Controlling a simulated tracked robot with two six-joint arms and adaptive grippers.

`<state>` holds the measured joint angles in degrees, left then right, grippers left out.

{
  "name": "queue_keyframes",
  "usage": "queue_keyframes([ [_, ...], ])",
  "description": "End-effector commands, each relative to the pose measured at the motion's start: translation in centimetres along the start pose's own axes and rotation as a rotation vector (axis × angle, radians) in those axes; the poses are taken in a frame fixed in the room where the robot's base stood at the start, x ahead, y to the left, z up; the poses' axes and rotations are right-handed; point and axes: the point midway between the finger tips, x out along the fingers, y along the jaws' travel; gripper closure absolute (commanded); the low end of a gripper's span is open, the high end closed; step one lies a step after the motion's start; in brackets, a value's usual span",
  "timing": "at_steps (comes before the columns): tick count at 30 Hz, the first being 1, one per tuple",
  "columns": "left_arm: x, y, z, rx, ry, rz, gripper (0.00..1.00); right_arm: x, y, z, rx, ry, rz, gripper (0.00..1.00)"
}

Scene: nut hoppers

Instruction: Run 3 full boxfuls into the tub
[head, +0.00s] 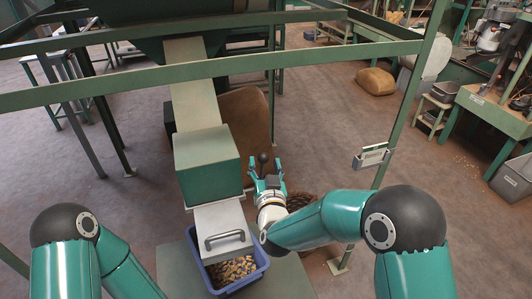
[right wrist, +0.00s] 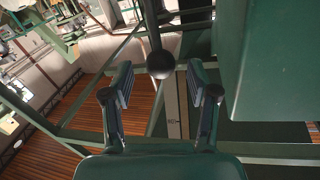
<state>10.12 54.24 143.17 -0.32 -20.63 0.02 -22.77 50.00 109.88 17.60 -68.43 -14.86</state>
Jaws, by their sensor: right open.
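A green box (head: 210,165) sits at the foot of a pale sloping chute (head: 196,95). A lever with a black ball knob (head: 263,157) stands right of the box. My right gripper (head: 266,181) is open at the lever. In the right wrist view the knob (right wrist: 161,64) shows between and beyond the open fingertips (right wrist: 160,82), with no contact visible. My left gripper is out of view.
Green frame bars (head: 220,66) cross in front, with a post (head: 408,105) at the right carrying a card holder (head: 371,158). A brown sack (head: 243,130) stands behind the box. A woven basket (head: 312,203) is partly behind my right arm.

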Motion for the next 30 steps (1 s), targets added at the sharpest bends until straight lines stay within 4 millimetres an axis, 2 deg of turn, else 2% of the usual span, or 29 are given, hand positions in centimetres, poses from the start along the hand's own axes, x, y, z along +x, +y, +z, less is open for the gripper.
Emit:
queue_keyframes([
  [3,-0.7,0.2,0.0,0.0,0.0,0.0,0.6,1.7,0.0,-0.1,0.0,0.0,0.001,0.41],
  [7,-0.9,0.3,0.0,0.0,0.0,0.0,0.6,2.8,0.0,-0.1,0.0,0.0,0.0,0.41],
  [19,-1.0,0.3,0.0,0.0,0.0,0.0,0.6,3.4,0.0,0.1,0.0,-0.001,-0.001,0.41],
  [27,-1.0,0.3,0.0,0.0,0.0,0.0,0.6,3.4,0.0,0.1,0.001,-0.001,0.0,0.86],
  [30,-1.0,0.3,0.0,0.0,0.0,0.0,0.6,3.3,0.0,0.0,0.001,-0.001,0.0,1.0],
])
